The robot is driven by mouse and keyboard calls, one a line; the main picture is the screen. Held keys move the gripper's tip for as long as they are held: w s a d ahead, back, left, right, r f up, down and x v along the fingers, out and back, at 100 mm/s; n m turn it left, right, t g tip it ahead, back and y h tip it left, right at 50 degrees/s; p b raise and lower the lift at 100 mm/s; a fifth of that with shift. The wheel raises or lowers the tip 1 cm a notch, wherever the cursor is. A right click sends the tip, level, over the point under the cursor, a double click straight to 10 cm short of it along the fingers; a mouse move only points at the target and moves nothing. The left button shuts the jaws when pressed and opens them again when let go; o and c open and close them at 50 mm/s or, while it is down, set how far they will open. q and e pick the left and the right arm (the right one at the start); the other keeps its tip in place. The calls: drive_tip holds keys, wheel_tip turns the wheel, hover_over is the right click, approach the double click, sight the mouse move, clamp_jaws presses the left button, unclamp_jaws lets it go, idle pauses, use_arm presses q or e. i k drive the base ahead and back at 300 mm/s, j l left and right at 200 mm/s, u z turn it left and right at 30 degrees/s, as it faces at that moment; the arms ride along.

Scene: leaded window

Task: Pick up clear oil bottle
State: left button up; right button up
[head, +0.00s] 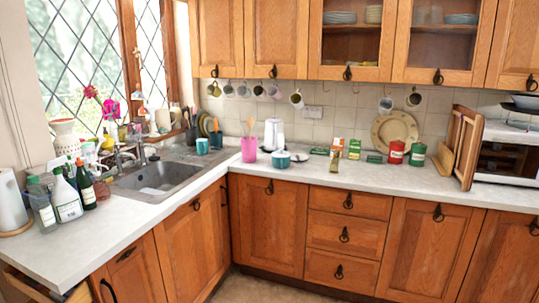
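Several bottles stand in a group on the left counter, in front of the sink. The leftmost is a clear, greenish see-through bottle (41,208) with a pale label low on it; it looks like the clear oil bottle. All are upright. Neither of my grippers is in view.
A paper towel roll (11,203) stands left of the bottles. The sink (160,180) with its tap lies behind them to the right. The counter front (100,235) is clear. A drawer below at the left (40,287) looks open.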

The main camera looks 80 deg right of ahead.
sight(336, 149)
drive_tip(key=z, duration=3.2)
drive_tip(key=i+j, duration=0.25)
drive_tip(key=i, duration=0.2)
drive_tip(key=i+j+z, duration=0.1)
drive_tip(key=i, duration=0.35)
drive_tip(key=i+j+z, duration=0.1)
drive_tip(key=i+j, duration=0.3)
